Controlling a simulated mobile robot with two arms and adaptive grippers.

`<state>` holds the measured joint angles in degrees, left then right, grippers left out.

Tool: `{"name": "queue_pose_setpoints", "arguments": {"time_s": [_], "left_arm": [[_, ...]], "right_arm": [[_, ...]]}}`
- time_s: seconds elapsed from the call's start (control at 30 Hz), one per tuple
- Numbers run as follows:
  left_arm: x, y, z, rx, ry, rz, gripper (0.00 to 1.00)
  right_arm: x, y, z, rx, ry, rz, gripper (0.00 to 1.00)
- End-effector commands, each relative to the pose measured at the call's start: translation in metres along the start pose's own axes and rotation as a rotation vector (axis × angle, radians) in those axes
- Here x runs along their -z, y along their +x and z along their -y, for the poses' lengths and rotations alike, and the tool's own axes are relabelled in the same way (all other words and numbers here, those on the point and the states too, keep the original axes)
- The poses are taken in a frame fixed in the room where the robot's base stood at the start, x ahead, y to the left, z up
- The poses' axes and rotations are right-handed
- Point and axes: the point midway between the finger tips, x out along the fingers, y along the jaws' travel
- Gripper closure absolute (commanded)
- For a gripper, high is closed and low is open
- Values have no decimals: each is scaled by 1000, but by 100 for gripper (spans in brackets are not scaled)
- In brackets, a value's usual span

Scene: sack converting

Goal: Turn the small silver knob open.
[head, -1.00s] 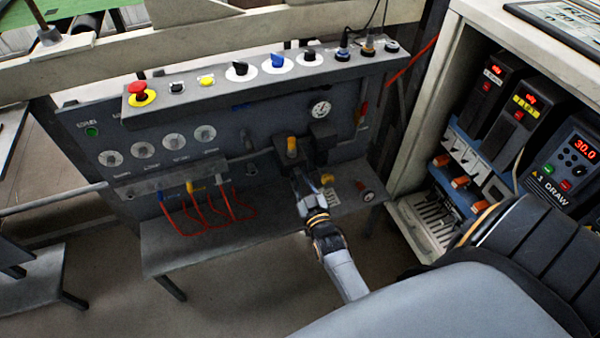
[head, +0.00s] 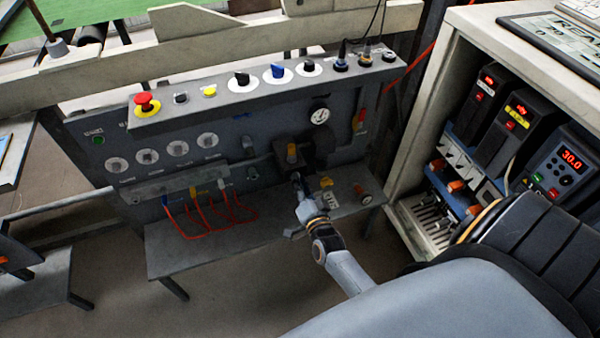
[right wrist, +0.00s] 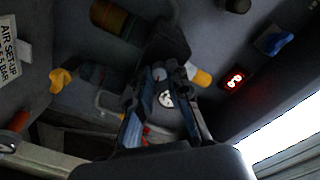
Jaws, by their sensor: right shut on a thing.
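I cannot tell how far the knob is turned. My left gripper is not in view.
A round gauge (head: 319,115) sits above the unit. Red hoses (head: 207,215) hang at the left. A pale cabinet (head: 420,150) with drives stands at the right.

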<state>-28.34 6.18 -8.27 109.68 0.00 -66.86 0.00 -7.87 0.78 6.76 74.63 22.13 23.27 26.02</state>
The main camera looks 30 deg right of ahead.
Motion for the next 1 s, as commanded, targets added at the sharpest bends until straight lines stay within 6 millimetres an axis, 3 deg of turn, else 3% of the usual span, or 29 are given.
{"name": "queue_pose_setpoints", "arguments": {"time_s": [0.53, 1.0], "left_arm": [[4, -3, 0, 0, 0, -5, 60], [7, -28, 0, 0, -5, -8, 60]], "right_arm": [[-1, 0, -1, -4, 504, 20, 100], [-1, 0, -1, -6, 770, 29, 100]]}}
